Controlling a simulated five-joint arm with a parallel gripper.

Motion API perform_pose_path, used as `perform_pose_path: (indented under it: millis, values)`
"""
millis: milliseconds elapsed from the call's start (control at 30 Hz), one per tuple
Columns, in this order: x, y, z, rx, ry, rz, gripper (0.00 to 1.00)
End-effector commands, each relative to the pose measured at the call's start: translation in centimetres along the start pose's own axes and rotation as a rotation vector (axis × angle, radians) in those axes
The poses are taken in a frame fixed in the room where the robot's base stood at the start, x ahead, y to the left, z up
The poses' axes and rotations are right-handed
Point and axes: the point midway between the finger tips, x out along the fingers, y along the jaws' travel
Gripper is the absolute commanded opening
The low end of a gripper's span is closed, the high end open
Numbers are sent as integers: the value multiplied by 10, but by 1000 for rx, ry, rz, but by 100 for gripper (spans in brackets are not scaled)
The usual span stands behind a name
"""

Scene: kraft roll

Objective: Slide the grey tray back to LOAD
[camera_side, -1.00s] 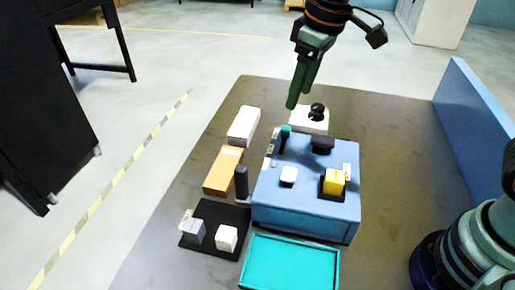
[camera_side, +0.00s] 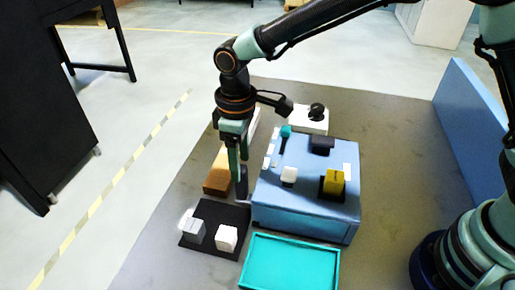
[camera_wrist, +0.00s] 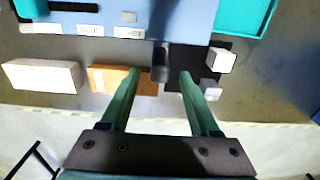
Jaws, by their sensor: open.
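A dark grey upright post (camera_side: 242,187) stands at the left side of the blue box (camera_side: 300,212). In the wrist view the post (camera_wrist: 160,62) shows at the box's edge, close to small white labels (camera_wrist: 90,30) whose words I cannot read surely. I cannot make out a separate grey tray; whether the post belongs to one is unclear. My gripper (camera_side: 236,170) is open and pointing down at the post. In the wrist view its fingers (camera_wrist: 159,77) are spread, one on either side of the post, with gaps to both.
A black mat (camera_side: 207,240) with a grey cube (camera_side: 193,231) and a white cube (camera_side: 227,238) lies in front. An orange-brown box (camera_side: 216,178) is close by on the left. A teal tray (camera_side: 290,264) lies in front of the blue box, which has a yellow block (camera_side: 333,182) on top.

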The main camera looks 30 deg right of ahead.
Motion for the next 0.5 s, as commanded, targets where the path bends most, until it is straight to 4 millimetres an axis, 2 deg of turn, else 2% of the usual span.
perform_pose_path:
  millis: [33, 200, 300, 500]
  values:
    - [11, 0, 1, 0, -5, -1, 62]
    - [38, 0, 1, 1, -3, -1, 62]
    - [49, 0, 1, 1, -2, 0, 62]
    - [59, 0, 0, 1, 0, 0, 62]
